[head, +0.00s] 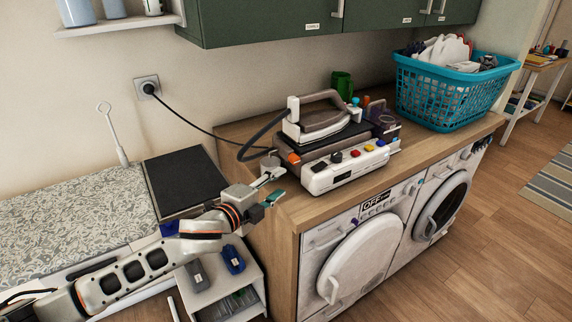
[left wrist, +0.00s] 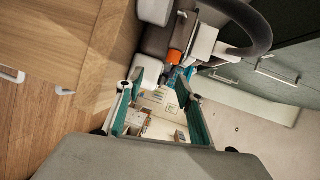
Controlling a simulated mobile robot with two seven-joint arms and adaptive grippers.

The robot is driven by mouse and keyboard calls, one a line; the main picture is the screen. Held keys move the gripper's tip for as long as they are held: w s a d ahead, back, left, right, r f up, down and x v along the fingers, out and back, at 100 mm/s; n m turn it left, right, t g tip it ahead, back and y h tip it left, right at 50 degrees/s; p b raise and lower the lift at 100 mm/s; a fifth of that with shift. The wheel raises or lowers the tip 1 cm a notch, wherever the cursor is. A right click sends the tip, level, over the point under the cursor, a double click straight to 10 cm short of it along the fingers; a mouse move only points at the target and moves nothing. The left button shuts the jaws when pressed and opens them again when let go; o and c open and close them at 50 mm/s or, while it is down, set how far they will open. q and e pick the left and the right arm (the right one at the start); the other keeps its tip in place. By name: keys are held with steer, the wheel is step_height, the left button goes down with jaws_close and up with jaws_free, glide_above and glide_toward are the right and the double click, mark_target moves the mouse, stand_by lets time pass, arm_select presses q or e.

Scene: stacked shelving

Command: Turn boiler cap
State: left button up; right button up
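The steam iron station (head: 345,165) stands on the wooden counter, a white and dark boiler base with an iron resting on top. An orange cap-like part (head: 293,158) sits at its left end; it also shows in the left wrist view (left wrist: 176,60), beyond the fingertips. I cannot tell for certain that it is the boiler cap. My left gripper (head: 275,185) is just left of the station, its teal-lined fingers apart with nothing between them. The fingers also show in the left wrist view (left wrist: 160,88). My right gripper is out of view.
A teal laundry basket (head: 447,98) stands at the counter's right end. The iron's dark hose (head: 262,137) arches over the station's left side near my gripper. Green cabinets (head: 265,22) hang above. A small white cart (head: 250,272) is below my left arm.

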mark_target(292, 162)
arm_select(q)
steer(key=shift+m, duration=0.9)
steer(key=shift+w+d+r, duration=0.15)
steer(key=shift+w+d, duration=0.4)
steer(key=shift+w, duration=0.9)
steer(key=shift+w+d+r, duration=0.15)
steer(key=shift+w+d, duration=0.4)
steer(key=shift+w, duration=0.95)
steer(key=shift+w+d+r, duration=0.15)
steer(key=shift+w+d, duration=0.4)
steer(key=shift+w, duration=0.9)
jaws_close()
